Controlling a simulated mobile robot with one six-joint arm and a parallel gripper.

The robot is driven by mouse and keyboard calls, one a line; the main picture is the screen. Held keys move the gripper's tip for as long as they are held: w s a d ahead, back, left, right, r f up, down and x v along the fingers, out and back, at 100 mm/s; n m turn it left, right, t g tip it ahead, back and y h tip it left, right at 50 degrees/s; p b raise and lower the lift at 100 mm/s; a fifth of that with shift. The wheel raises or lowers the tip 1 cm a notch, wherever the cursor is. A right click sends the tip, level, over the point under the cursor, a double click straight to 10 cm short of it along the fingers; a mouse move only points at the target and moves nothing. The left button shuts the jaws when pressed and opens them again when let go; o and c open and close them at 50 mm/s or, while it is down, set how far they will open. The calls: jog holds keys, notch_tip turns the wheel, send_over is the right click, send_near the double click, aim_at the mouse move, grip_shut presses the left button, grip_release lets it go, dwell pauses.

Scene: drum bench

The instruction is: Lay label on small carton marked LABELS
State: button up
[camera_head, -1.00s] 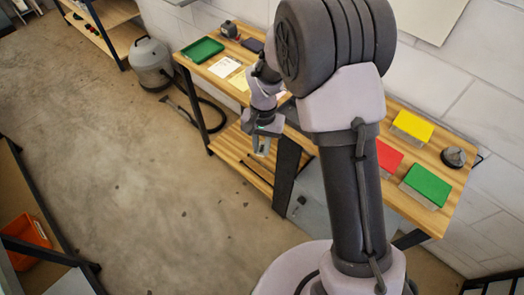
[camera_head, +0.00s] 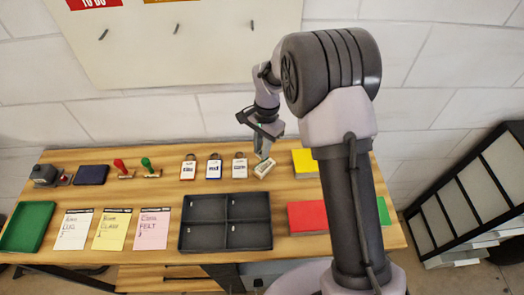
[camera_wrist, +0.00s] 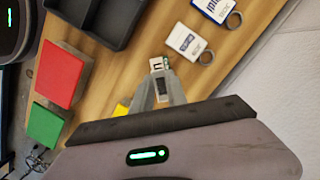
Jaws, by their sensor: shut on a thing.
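My gripper (camera_head: 262,156) is low over the back of the bench. It is shut on a small white piece (camera_head: 265,168) with dark print, which I take to be the label. The piece looks tilted, and I cannot tell whether it touches the bench. In the wrist view, the fingertips (camera_wrist: 160,82) close on this piece (camera_wrist: 157,64), and the fingers hide part of it. I cannot make out a carton marked LABELS in either view.
A black four-compartment tray (camera_head: 226,222) is in front. Yellow (camera_head: 303,162), red (camera_head: 307,216) and green (camera_head: 384,210) blocks are to the right. Note sheets (camera_head: 112,230), stamps (camera_head: 148,168) and a green tray (camera_head: 28,226) are left.

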aim_at(262, 168)
jog(key=shift+d, duration=0.2)
notch_tip(262, 168, down, 7)
jog(key=b, duration=0.4)
jog(key=shift+r+b, duration=0.15)
jog(key=shift+b, duration=0.25)
jog(key=o, duration=0.8)
jog(key=shift+o, duration=0.2)
